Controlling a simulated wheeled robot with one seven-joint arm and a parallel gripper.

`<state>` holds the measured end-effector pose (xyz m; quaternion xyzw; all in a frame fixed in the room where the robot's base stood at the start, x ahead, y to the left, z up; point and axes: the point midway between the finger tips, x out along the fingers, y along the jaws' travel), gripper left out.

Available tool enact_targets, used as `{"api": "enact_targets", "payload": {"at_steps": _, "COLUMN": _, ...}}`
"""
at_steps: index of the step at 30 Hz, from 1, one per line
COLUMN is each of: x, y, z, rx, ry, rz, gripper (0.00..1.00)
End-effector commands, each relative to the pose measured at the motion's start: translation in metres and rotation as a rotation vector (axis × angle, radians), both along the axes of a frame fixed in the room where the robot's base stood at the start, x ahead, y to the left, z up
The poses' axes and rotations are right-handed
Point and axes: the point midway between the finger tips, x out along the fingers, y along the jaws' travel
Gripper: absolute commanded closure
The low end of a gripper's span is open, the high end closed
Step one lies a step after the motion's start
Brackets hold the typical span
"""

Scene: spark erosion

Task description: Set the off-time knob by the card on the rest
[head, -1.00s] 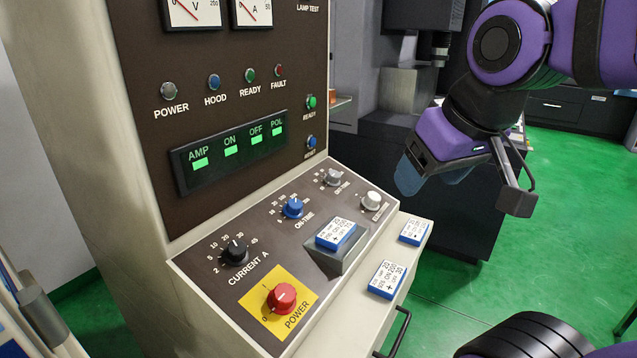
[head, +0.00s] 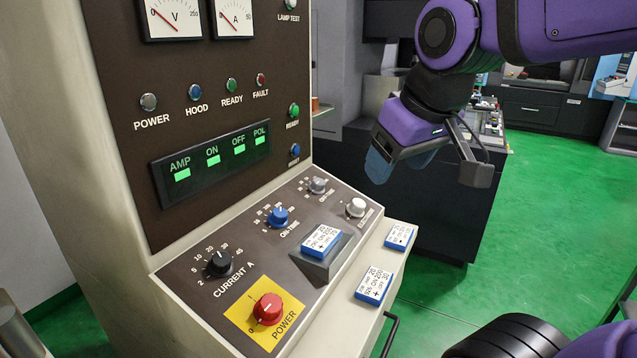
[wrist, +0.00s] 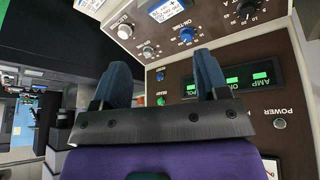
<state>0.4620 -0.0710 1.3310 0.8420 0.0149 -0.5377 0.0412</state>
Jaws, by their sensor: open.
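The off-time knob is the small grey knob (head: 317,185) at the back of the sloped console, between the blue on-time knob (head: 279,217) and the white knob (head: 357,207). It also shows in the wrist view (wrist: 148,52), beyond the fingers. The card (head: 322,240) lies on the raised rest (head: 322,266); its small print is hard to read. My gripper (head: 380,166) hangs in the air to the right of the console, above the knobs' level. In the wrist view its two blue fingers (wrist: 164,80) stand apart with nothing between them.
Two more cards (head: 375,285) (head: 399,237) lie on the ledge right of the console. The black current knob (head: 219,263) and red power knob (head: 268,308) are at the front. The upright panel (head: 225,100) rises behind. Green floor is open at right.

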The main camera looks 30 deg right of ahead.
Motion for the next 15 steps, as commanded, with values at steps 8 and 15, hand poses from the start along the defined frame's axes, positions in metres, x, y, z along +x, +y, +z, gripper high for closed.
{"api": "enact_targets", "payload": {"at_steps": 8, "x": 0.070, "y": -0.006, "z": 0.016, "rx": -0.098, "ry": 0.062, "rz": 0.136, "gripper": 0.32}}
{"api": "enact_targets", "payload": {"at_steps": 15, "x": 0.132, "y": -0.014, "z": 0.017, "rx": -0.168, "ry": 0.114, "rz": 0.263, "gripper": 0.32}}
